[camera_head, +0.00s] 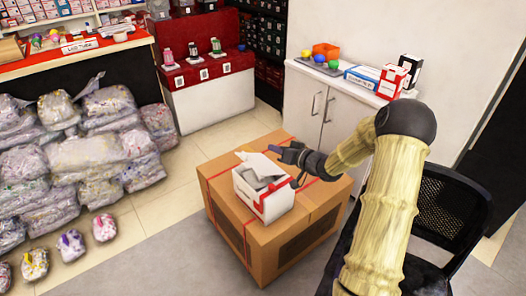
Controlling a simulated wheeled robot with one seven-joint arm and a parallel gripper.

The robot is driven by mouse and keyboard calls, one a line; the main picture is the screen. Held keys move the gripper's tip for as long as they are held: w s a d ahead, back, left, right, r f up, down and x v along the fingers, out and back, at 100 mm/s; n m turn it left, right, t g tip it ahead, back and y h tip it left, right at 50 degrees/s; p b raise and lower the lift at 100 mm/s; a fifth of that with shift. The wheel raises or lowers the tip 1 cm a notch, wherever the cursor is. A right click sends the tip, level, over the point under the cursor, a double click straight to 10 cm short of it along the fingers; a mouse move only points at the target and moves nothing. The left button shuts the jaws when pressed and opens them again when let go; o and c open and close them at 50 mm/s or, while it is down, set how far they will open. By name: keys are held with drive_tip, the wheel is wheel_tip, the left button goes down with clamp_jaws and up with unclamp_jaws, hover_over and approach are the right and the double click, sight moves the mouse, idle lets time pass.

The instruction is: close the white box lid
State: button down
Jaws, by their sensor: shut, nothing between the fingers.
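The white box (268,203) with red trim stands on a large cardboard carton in the middle of the head view. Its top is open, and a white lid flap (256,162) stands up, tilted, at its back edge. Part of the inside shows. My gripper (275,149) is shut and empty, level with the flap's top and just right of it. I cannot tell whether it touches the flap. My arm reaches in from the lower right.
The brown carton (240,238) with red straps bears the box. A black mesh chair (452,205) stands close on the right. A white cabinet (340,112) is behind, and several wrapped bags (88,152) are piled on the left. Tiled floor is free left of the carton.

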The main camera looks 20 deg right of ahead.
drive_tip(key=b, duration=0.3)
hover_over(253, 162)
drive_tip(key=d, duration=0.1)
drive_tip(key=shift+w+d+f, duration=0.1)
drive_tip(key=shift+w+f, duration=0.05)
drive_tip(key=shift+f, duration=0.45)
drive_tip(key=shift+w+d+f, duration=0.1)
drive_tip(key=shift+w+f, duration=0.05)
drive_tip(key=shift+f, duration=0.4)
drive_tip(key=shift+s+a+f+b, duration=0.15)
drive_tip(key=shift+a+f+b, duration=0.1)
drive_tip(key=shift+f, duration=0.4)
drive_tip(key=shift+s+a+f+b, duration=0.15)
drive_tip(key=shift+a+f+b, duration=0.1)
drive_tip(key=shift+f, duration=0.35)
drive_tip(key=shift+s+a+f, duration=0.1)
drive_tip(key=shift+a+f, duration=0.2)
drive_tip(key=shift+f, duration=0.1)
drive_tip(key=shift+d+f, duration=0.1)
drive_tip(key=shift+d, duration=0.05)
